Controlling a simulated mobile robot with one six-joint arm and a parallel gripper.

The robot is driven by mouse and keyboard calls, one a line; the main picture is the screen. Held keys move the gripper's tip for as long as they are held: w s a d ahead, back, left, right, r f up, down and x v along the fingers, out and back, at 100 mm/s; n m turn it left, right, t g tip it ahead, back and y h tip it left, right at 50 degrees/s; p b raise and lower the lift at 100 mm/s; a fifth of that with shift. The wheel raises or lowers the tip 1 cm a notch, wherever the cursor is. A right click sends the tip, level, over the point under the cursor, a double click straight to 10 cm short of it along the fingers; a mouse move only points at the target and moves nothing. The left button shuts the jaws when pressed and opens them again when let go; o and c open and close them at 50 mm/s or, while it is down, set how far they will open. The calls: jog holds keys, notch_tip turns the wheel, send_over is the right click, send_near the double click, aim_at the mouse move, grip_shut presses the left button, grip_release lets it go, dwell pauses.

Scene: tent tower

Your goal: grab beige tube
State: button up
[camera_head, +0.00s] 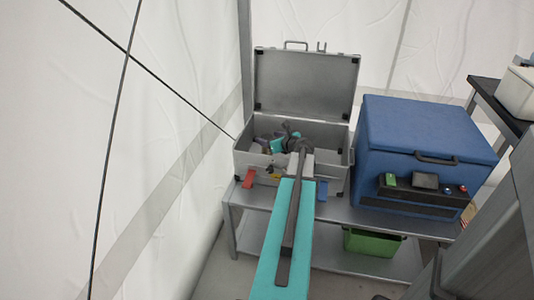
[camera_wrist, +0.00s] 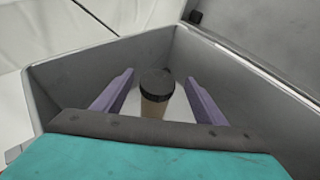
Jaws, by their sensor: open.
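The beige tube (camera_wrist: 154,107) has a dark cap and stands in a corner of the open grey metal case, seen in the wrist view. My gripper (camera_wrist: 157,84) is open, with one purple finger on each side of the tube and a gap on both sides. The fingers appear apart from the tube. In the head view, my arm reaches into the case (camera_head: 290,180), and my gripper (camera_head: 277,143) is partly hidden inside it. I cannot make out the tube in the head view.
The case's lid (camera_head: 306,85) stands open at the back. A blue box (camera_head: 420,145) is to the right on the same grey table (camera_head: 375,222). A green bin (camera_head: 371,241) sits on the shelf below. White tent walls (camera_head: 165,110) rise at the left.

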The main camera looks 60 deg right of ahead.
aim_at(265, 136)
jog(key=shift+w+d+f, duration=0.1)
jog(key=shift+w, duration=0.15)
jog(key=shift+b+x, duration=0.55)
jog(key=shift+x, duration=2)
jog(key=c, duration=1.6)
jog(key=shift+o, duration=0.2)
